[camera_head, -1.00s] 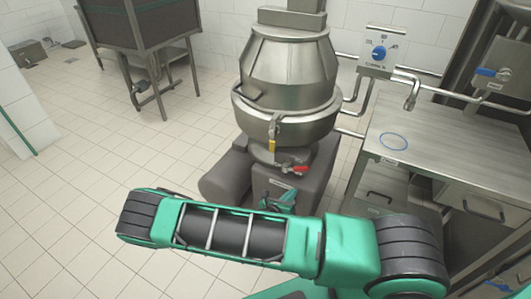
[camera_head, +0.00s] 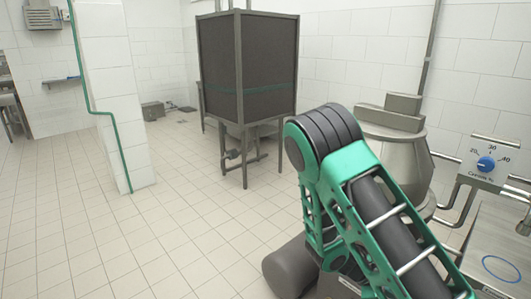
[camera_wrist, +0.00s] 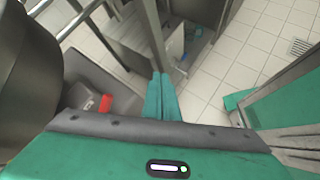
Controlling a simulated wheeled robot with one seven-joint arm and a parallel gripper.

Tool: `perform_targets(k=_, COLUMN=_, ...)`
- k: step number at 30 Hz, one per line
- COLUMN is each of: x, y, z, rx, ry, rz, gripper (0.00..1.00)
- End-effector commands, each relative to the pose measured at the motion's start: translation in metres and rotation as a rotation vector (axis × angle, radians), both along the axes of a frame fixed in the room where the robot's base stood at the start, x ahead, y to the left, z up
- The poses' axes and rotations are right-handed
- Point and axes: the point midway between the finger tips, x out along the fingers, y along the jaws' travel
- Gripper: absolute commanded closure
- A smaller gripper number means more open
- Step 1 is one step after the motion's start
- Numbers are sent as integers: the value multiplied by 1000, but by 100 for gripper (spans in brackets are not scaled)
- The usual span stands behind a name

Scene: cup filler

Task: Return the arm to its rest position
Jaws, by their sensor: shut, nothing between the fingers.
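My green and black arm (camera_head: 345,195) stands bent and raised at the lower right of the head view. Its elbow is uppermost, in front of the steel vessel (camera_head: 405,150) and covering part of it. My gripper is hidden in the head view. In the wrist view my gripper (camera_wrist: 161,76) shows as two teal fingers lying together, shut and empty, pointing away from the camera. A small red part (camera_wrist: 105,103) shows left of the fingers, apart from them.
A dark box-shaped tank (camera_head: 248,70) on metal legs stands behind. A steel counter (camera_head: 490,255) with a blue ring mark is at the right edge, below a dial panel (camera_head: 487,163). A tiled pillar (camera_head: 112,100) is at left. The tiled floor (camera_head: 150,240) is open.

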Motion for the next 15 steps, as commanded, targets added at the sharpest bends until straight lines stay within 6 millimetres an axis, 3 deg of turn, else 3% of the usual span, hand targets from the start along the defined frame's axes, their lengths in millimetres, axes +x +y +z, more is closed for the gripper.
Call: perform_targets(k=15, x=-62, y=-23, z=104, rx=280, ry=-289, rz=-639, gripper=100)
